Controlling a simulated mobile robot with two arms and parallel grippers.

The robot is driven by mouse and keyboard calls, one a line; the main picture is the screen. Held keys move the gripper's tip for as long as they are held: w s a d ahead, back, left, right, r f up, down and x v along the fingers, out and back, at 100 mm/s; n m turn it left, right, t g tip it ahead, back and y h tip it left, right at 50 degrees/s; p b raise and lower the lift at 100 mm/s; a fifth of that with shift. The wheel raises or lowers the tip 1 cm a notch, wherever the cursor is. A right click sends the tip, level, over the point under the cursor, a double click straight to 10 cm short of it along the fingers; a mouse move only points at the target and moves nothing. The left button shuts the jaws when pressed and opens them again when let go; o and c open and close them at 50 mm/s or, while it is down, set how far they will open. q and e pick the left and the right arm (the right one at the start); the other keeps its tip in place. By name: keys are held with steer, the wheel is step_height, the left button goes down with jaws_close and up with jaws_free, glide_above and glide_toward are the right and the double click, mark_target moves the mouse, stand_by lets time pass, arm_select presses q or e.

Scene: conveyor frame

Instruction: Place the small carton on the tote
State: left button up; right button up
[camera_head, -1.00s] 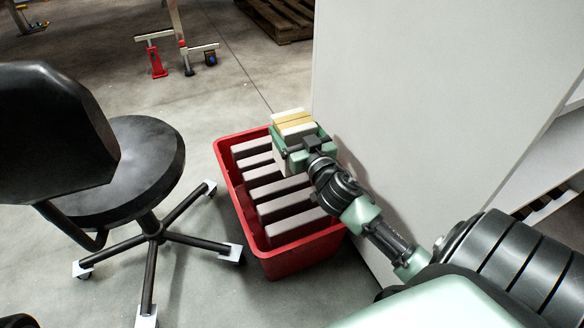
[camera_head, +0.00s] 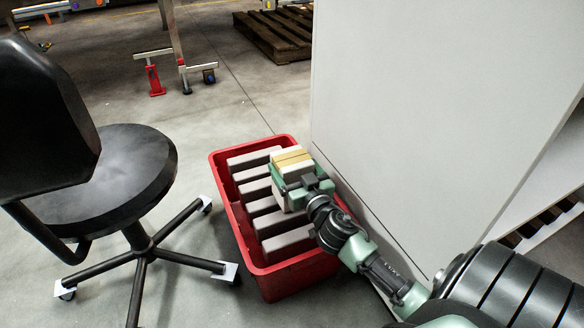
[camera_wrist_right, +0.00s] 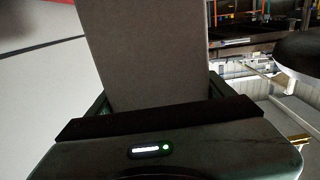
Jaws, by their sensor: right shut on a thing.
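The small carton (camera_head: 291,157) is pale with a tan tape strip along its top. My right gripper (camera_head: 298,178) is shut on it and holds it over the right side of the red tote (camera_head: 262,275). Whether the carton touches the tote or its contents cannot be told. In the right wrist view the carton (camera_wrist_right: 147,50) fills the space between the fingers as a grey face. The tote stands on the floor with several grey-white slabs (camera_head: 280,218) in a row inside. My left gripper is not in view.
A black swivel chair (camera_head: 125,165) stands left of the tote. A large pale panel (camera_head: 420,100) rises close on the tote's right. A wooden pallet (camera_head: 275,38) lies at the back. Open grey floor (camera_head: 200,115) lies behind the tote.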

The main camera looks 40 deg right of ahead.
steer(key=o, duration=1.1)
steer(key=shift+f, duration=0.15)
steer(key=o, duration=0.4)
